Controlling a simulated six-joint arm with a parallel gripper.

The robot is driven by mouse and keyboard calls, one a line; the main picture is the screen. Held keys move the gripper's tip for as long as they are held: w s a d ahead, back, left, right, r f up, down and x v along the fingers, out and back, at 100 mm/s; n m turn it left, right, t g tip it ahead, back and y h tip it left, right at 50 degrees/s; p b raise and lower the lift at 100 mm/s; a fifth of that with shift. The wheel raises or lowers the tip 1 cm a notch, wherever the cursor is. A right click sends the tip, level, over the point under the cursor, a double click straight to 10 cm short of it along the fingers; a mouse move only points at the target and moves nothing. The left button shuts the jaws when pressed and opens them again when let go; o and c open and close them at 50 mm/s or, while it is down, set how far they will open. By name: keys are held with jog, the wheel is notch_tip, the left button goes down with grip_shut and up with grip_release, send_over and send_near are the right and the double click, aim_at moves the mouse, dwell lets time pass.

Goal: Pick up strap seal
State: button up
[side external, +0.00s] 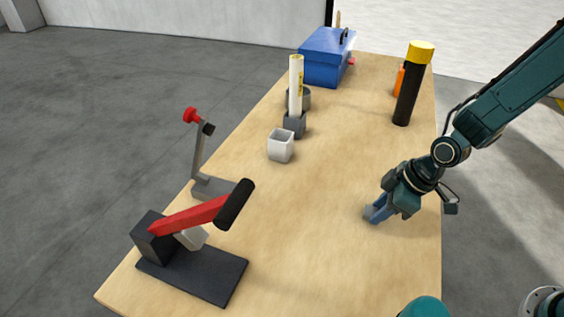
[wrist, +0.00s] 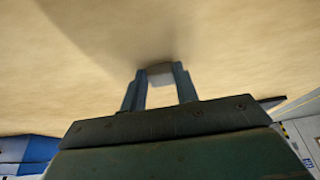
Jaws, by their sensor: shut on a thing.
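My gripper (side external: 378,212) is low over the right side of the wooden table, its blue fingers tilted toward the tabletop. In the wrist view the gripper (wrist: 160,76) has its two fingertips on either side of a small grey piece, which I take to be the strap seal (wrist: 160,70). The fingers are shut on it. The seal is small and its far side is hidden. I cannot tell whether it touches the table or hangs just above it.
A red-handled tool on a black base (side external: 195,270) and a red-knobbed clamp (side external: 205,175) stand at left. A white cup (side external: 281,147), a white tube (side external: 296,85) in a grey holder, a blue toolbox (side external: 326,58) and a yellow-capped black cylinder (side external: 408,95) are farther back. The table's middle is clear.

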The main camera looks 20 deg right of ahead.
jog(key=shift+r, duration=0.2)
notch_tip(320, 180, up, 20)
jog(key=shift+f, duration=0.15)
dwell(0.6)
jog(key=shift+w+d+f, duration=0.1)
dwell(0.5)
